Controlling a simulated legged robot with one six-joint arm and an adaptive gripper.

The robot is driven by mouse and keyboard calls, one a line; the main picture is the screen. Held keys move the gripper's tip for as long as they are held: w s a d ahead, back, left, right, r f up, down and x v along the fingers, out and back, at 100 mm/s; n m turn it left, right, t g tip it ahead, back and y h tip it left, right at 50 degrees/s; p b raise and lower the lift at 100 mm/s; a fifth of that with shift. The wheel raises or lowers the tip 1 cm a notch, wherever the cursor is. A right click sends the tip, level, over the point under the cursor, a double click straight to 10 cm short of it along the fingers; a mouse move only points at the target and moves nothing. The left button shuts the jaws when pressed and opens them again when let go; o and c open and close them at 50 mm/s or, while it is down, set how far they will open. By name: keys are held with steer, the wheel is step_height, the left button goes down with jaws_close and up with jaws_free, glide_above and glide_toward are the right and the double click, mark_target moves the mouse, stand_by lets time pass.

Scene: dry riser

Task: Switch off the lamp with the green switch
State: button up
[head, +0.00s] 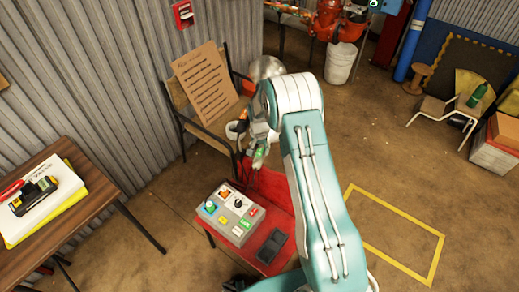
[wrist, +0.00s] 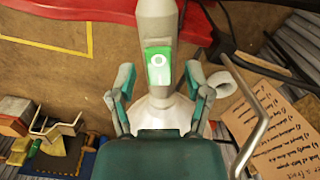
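The lamp's grey-white body (wrist: 157,20) shows in the wrist view, widening into a pale cone (wrist: 160,112) close to my palm. On its neck is a green switch (wrist: 158,66) with a white ring mark. My gripper (wrist: 157,84) is open, its two teal fingers apart on either side of the lamp, the switch lying between and just past their tips. I cannot tell whether the fingers touch the lamp. In the head view, my gripper (head: 252,137) hangs above the back of the red table, near a small green patch (head: 260,157). Whether the lamp is lit is unclear.
A grey box (head: 230,212) with several coloured buttons and a black device (head: 272,245) sit on the red table (head: 281,202). A chair (head: 182,115) with a written board (head: 203,83) and a white cup-like thing (head: 232,130) stands behind. A wooden table (head: 60,205) is left.

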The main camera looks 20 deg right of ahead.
jaws_close()
steer(key=shift+s+a+t+h, duration=0.1)
steer(key=shift+s+t+h, duration=0.1)
steer(key=shift+t+h, duration=0.55)
steer(key=shift+o, duration=1.2)
jaws_free()
steer(key=shift+f, duration=0.1)
